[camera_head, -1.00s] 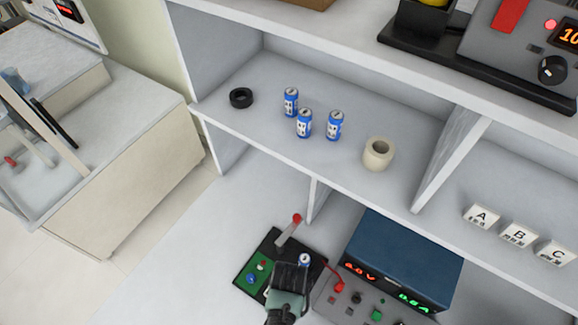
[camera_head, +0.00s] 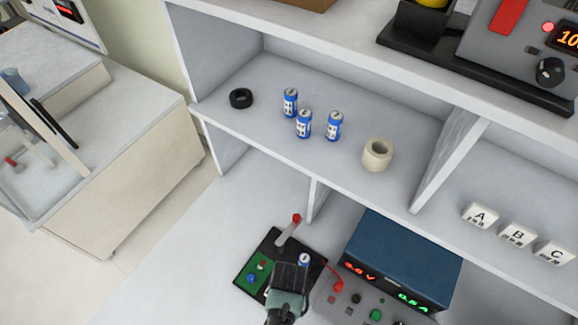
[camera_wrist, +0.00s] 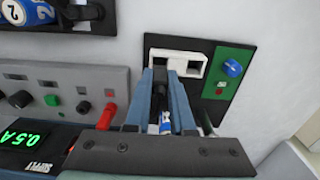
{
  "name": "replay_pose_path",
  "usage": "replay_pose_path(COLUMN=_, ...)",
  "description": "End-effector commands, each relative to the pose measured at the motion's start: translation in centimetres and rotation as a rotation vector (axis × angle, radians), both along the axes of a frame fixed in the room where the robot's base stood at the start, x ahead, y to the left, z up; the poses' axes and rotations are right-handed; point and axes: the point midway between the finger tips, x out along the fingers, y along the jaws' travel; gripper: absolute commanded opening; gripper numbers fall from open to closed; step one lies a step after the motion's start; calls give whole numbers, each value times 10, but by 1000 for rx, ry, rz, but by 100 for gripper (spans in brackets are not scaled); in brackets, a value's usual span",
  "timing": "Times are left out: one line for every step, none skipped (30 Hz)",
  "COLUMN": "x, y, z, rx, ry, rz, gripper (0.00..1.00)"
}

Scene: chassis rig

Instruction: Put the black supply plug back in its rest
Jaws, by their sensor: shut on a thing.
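My gripper (camera_wrist: 171,76) is shut on a small dark piece, which looks like the black supply plug (camera_wrist: 172,87); the fingers hide most of it. The fingertips are at a white block (camera_wrist: 192,68) with dark square openings, on a black and green board (camera_wrist: 219,80). I cannot tell whether the plug touches the block. In the head view my gripper (camera_head: 289,277) hides the plug and part of the board (camera_head: 250,277). The power supply (camera_head: 405,255) stands to the right, with a red plug (camera_wrist: 107,116) at its front. The plug's rest is not clearly identifiable.
A blue-labelled cell (camera_head: 304,259) is close beside my gripper. The shelf above holds several blue cells (camera_head: 304,124) and tape rolls (camera_head: 377,154). The bench left of the board is clear.

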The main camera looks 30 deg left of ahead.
Motion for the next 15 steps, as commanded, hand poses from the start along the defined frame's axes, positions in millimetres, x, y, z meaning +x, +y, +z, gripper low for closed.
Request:
replay_pose_path(x=0, y=0, z=-1, rx=0, ry=0, rz=0, gripper=0)
replay_pose_path(x=0, y=0, z=-2, rx=0, ry=0, rz=0, gripper=0)
replay_pose_path(x=0, y=0, z=-3, rx=0, ry=0, rz=0, gripper=0)
replay_pose_path(x=0, y=0, z=-4, rx=0, ry=0, rz=0, gripper=0)
replay_pose_path(x=0, y=0, z=-4, rx=0, ry=0, rz=0, gripper=0)
replay_pose_path(x=0, y=0, z=-5, rx=0, ry=0, rz=0, gripper=0)
replay_pose_path(x=0, y=0, z=-6, rx=0, ry=0, rz=0, gripper=0)
replay_pose_path(x=0, y=0, z=-7, rx=0, ry=0, rz=0, gripper=0)
replay_pose_path(x=0, y=0, z=-8, rx=0, ry=0, rz=0, gripper=0)
replay_pose_path(x=0, y=0, z=-9, rx=0, ry=0, rz=0, gripper=0)
replay_pose_path(x=0, y=0, z=-9, rx=0, ry=0, rz=0, gripper=0)
replay_pose_path(x=0, y=0, z=-10, rx=0, ry=0, rz=0, gripper=0)
replay_pose_path(x=0, y=0, z=-11, rx=0, ry=0, rz=0, gripper=0)
replay_pose_path(x=0, y=0, z=-12, rx=0, ry=0, rz=0, gripper=0)
replay_pose_path(x=0, y=0, z=-13, rx=0, ry=0, rz=0, gripper=0)
